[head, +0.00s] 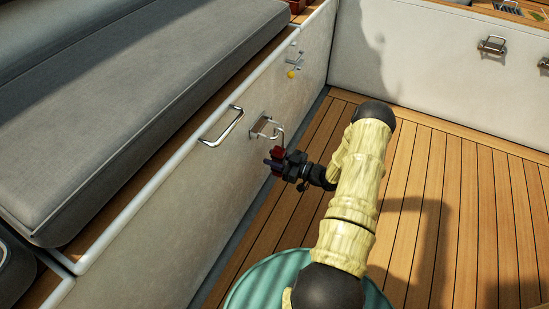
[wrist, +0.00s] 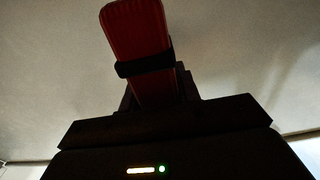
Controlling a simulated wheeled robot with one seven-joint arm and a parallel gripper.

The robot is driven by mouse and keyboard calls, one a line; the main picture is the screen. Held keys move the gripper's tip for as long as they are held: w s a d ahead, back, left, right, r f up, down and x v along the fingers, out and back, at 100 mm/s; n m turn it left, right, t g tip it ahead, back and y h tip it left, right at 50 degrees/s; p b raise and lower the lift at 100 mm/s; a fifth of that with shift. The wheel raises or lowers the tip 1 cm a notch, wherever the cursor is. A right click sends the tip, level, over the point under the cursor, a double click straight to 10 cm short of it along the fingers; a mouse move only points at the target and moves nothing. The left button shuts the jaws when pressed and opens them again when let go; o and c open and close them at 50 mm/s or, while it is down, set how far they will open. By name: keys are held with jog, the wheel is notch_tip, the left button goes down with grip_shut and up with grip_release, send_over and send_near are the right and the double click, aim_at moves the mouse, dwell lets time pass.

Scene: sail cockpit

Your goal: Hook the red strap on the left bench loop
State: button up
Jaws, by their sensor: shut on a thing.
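My gripper (head: 280,162) is shut on the red strap (head: 277,155), beside the vertical face of the left bench. In the wrist view the red strap (wrist: 138,35) rises from the jaws with a black band around it. A metal loop (head: 259,130) is fixed to the bench face, just above and left of my gripper. A thin metal piece, apparently the strap's hook (head: 282,135), stands up from the strap at the right end of the loop. I cannot tell whether it is through the loop, touching it or only in front.
A metal grab handle (head: 222,127) is on the bench face left of the loop. Farther along is another fitting with a yellow ball (head: 291,74). A grey cushion (head: 130,90) tops the bench. The slatted wooden floor (head: 430,200) to the right is clear.

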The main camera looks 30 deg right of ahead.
jog(key=o, duration=1.3)
jog(key=shift+c, duration=0.2)
jog(key=shift+s, duration=0.1)
jog(key=p+v, duration=0.7)
jog(key=v, duration=1)
jog(key=shift+d+p, duration=0.2)
jog(key=shift+p, duration=0.15)
